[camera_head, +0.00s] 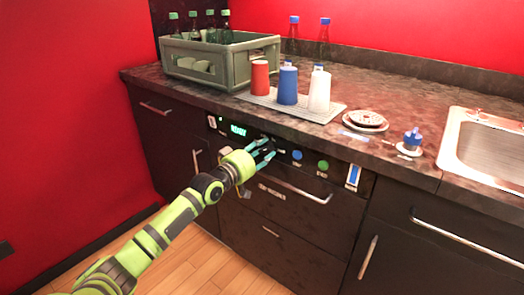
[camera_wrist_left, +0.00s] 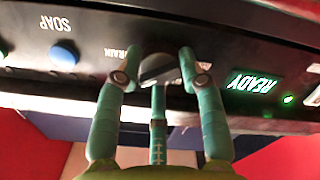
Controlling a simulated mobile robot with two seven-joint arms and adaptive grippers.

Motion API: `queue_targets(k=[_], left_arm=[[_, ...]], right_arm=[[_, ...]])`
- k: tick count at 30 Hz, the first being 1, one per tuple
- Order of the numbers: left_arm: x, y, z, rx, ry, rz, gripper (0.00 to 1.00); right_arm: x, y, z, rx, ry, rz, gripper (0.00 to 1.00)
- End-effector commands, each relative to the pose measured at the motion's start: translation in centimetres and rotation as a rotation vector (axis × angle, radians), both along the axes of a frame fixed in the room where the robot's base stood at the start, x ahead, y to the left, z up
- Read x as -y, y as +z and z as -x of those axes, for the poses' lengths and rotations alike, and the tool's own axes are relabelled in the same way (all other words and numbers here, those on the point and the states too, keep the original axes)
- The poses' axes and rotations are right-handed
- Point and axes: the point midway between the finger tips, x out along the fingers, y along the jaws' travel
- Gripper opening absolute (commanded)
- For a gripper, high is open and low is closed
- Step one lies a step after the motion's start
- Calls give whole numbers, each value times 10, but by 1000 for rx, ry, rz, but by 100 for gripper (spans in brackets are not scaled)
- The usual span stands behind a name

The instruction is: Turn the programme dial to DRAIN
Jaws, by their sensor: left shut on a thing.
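The programme dial (camera_wrist_left: 157,66) is a dark round knob with a grey face on the black control panel (camera_wrist_left: 100,20). The wrist view shows the panel upside down. My left gripper (camera_head: 266,149) has its teal fingers around the dial and is shut on it. In the head view the fingers largely hide the dial. A white label reading "RAIN", its first letter hidden, lies beside the dial in the wrist view (camera_wrist_left: 130,52). I cannot tell where the dial points. A lit green display (camera_wrist_left: 252,84) reads READY. My right gripper is in neither view.
On the panel, a blue button (camera_head: 297,154) and a green button (camera_head: 323,165) sit right of the dial. A drawer handle (camera_head: 295,188) runs below. On the counter above stand a crate of bottles (camera_head: 210,60), cups on a mat (camera_head: 325,115) and stacked plates (camera_head: 365,119).

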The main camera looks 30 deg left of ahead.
Motion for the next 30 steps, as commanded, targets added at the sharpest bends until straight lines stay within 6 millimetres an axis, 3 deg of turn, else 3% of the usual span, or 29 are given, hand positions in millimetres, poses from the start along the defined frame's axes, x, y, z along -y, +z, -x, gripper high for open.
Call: queue_targets(k=[15,30], left_arm=[[-2,6,0,43,3,-454,7],[-1,6,-1,61,5,-654,7]], right_arm=[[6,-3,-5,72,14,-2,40],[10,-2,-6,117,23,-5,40]])
